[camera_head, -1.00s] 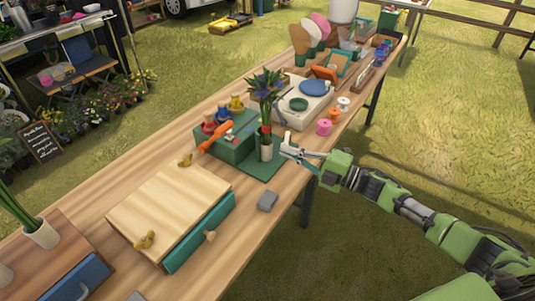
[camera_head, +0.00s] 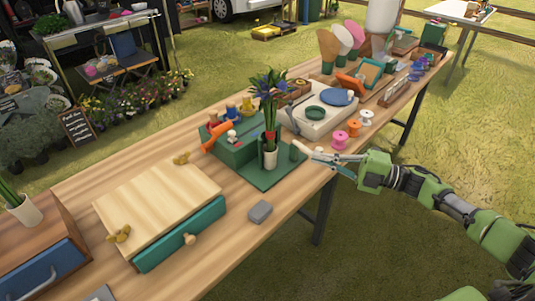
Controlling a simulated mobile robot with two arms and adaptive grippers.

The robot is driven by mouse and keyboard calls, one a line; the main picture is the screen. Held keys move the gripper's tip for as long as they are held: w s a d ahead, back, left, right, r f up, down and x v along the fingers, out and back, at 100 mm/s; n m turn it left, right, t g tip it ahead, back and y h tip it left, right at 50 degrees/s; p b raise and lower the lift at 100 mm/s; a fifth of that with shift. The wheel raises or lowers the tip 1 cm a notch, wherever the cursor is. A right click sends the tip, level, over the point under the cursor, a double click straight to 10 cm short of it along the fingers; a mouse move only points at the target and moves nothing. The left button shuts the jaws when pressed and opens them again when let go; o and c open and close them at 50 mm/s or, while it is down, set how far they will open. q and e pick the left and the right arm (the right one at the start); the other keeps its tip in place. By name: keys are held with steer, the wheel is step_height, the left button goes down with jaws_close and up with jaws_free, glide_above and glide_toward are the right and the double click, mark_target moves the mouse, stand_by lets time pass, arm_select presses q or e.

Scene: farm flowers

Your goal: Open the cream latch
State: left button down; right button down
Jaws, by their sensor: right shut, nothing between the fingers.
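My right gripper (camera_head: 318,158) is shut and empty. It reaches in from the right over the table's front edge, beside the potted purple flowers (camera_head: 269,105) and a short green post (camera_head: 294,154). A small pale, cream-like piece (camera_head: 302,147) shows at its tips; I cannot tell whether it is the cream latch or part of a finger. Behind the tips is a cream box (camera_head: 318,121) with a green disc and a blue disc on it. No latch shows clearly on this box. My left gripper is not in view.
Pink, orange and white spools (camera_head: 340,139) stand just behind the gripper. A green box (camera_head: 230,146) with an orange handle is left of the flowers. A wooden-topped box with a teal drawer (camera_head: 180,234) and a grey block (camera_head: 260,211) are nearer. Bare tabletop (camera_head: 235,255) lies in front.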

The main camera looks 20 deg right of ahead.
steer(key=v, duration=1.2)
steer(key=shift+f, duration=0.2)
steer(key=shift+w+d, duration=0.1)
